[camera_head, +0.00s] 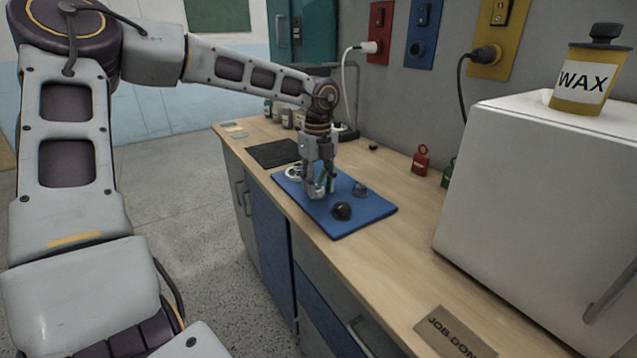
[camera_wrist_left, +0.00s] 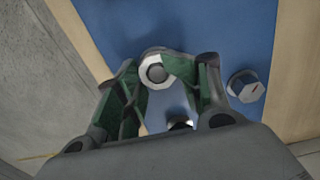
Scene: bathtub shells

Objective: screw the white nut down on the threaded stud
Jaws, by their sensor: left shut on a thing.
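My left gripper (camera_head: 320,188) reaches down over the blue mat (camera_head: 368,218) on the bench. In the left wrist view its green-padded fingertips (camera_wrist_left: 158,73) are shut on the white nut (camera_wrist_left: 152,84). The nut is six-sided, with a round grey end showing in its middle, which looks like the stud's top. How far down the nut sits cannot be told. In the head view the fingers mostly hide nut and stud. My right gripper is not in view.
A black knob (camera_head: 342,210) and a grey hex-shaped piece (camera_head: 360,188) stand on the mat close to the gripper. A white round item (camera_head: 293,173) lies at the mat's far side. A large white box (camera_head: 530,190) takes up the bench at right. A dark pad (camera_head: 272,153) lies beyond the mat.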

